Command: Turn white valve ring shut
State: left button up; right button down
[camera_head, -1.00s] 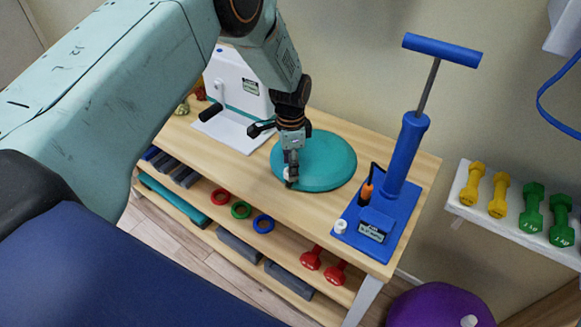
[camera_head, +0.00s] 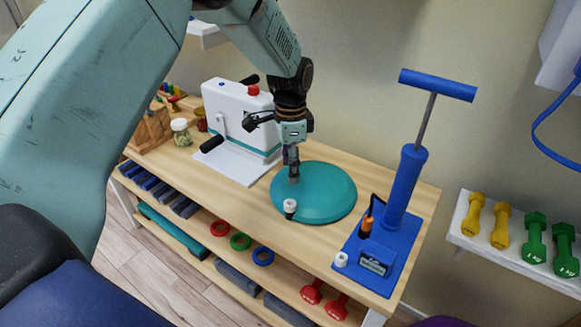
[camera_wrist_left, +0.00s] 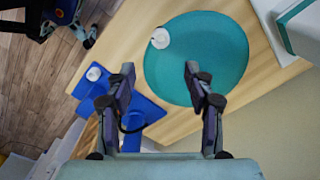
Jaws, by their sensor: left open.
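The white valve ring (camera_head: 290,206) sits on a dark stem at the near-left edge of the round teal cushion (camera_head: 325,198), which lies flat on the wooden bench. In the left wrist view the valve ring (camera_wrist_left: 160,38) is a pale round cap on the cushion (camera_wrist_left: 205,62). My left gripper (camera_head: 292,178) points down over the cushion, apart from the ring and just behind it in the head view. In the left wrist view my left gripper (camera_wrist_left: 160,70) has its two fingers spread with nothing between them. My right gripper is not in view.
A blue hand pump (camera_head: 401,188) with a white cap (camera_head: 340,259) on its base stands right of the cushion. A white crank machine (camera_head: 238,120) stands at the left. Weights and rings lie on the shelf below. Dumbbells (camera_head: 502,225) rest on a wall shelf.

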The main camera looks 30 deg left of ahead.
aim_at(290, 205)
pick_arm(q)
jog(key=f+n+b, duration=0.2)
jog(key=b, duration=0.1)
jog(key=w+f+n+b, duration=0.1)
jog(key=f+n+b, duration=0.1)
jog(key=b, duration=0.2)
jog(key=shift+f+b, duration=0.2)
jog(key=shift+b, duration=0.1)
jog(key=shift+f+n, duration=0.1)
jog(key=shift+n, duration=0.9)
jog(key=f+n, duration=0.2)
jog(key=f+n+b, duration=0.1)
jog(key=f+n, duration=0.1)
jog(key=f, duration=0.1)
jog(key=f+n, duration=0.2)
jog(key=shift+s+a+f, duration=0.1)
jog(key=shift+s+f, duration=0.15)
jog(key=shift+s, duration=0.1)
jog(key=shift+c, duration=0.5)
